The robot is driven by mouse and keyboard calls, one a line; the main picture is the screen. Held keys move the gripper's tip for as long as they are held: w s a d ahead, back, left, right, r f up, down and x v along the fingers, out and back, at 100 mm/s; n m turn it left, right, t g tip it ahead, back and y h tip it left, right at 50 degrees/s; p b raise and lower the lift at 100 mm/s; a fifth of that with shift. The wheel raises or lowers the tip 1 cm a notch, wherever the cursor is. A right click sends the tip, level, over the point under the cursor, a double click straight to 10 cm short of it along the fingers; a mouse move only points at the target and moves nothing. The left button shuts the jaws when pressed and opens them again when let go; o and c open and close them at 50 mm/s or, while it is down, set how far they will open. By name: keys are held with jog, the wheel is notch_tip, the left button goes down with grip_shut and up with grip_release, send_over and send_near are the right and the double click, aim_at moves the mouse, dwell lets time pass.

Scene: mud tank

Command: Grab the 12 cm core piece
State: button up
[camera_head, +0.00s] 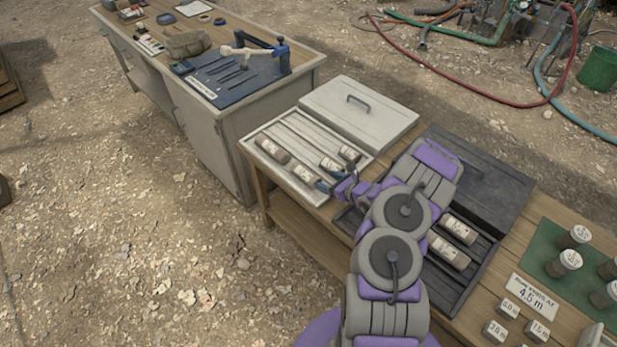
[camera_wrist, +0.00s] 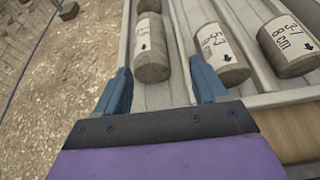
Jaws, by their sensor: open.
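My gripper (camera_wrist: 163,87) is open and empty, its two blue fingers at the near end of the pale core tray. It also shows in the head view (camera_head: 328,184). A brown core (camera_wrist: 151,65) lies ahead between the fingers; its label is mostly unreadable. Farther up that groove is more brown core (camera_wrist: 148,5); I cannot tell if it is the same piece. A right core (camera_wrist: 295,63) is also marked 8 cm. No label clearly reads 12 cm.
The pale tray (camera_head: 247,142) sits at the table's left end, before its closed lid (camera_head: 345,108). A dark tray (camera_head: 470,290) with two cores lies right, beside my arm. A bench (camera_head: 215,120) with tools stands behind left. Bare ground (camera_head: 120,220) lies left.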

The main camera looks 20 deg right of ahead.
aim_at(310, 176)
jog(key=w+a, duration=0.1)
jog(key=w+a+f, duration=0.1)
jog(key=shift+w+a, duration=0.35)
jog(key=shift+w+a+b, duration=0.15)
jog(key=shift+a+b, duration=0.15)
jog(key=shift+a, duration=0.05)
jog(key=shift+w+a+f, duration=0.1)
jog(key=shift+w+a, duration=0.05)
jog(key=w, duration=0.1)
jog(key=w+f+b, duration=0.1)
jog(key=w+f, duration=0.1)
jog(key=shift+w+d+b, duration=0.25)
jog(key=shift+w+b, duration=0.05)
jog(key=shift+b, duration=0.05)
jog(key=shift+w+a, duration=0.2)
jog(key=shift+a, duration=0.55)
jog(key=shift+c, duration=1.3)
jog(key=shift+d, duration=0.45)
jog(key=c, duration=0.6)
jog(key=shift+a, duration=0.2)
jog(key=c, duration=0.4)
jog(key=shift+c, duration=0.2)
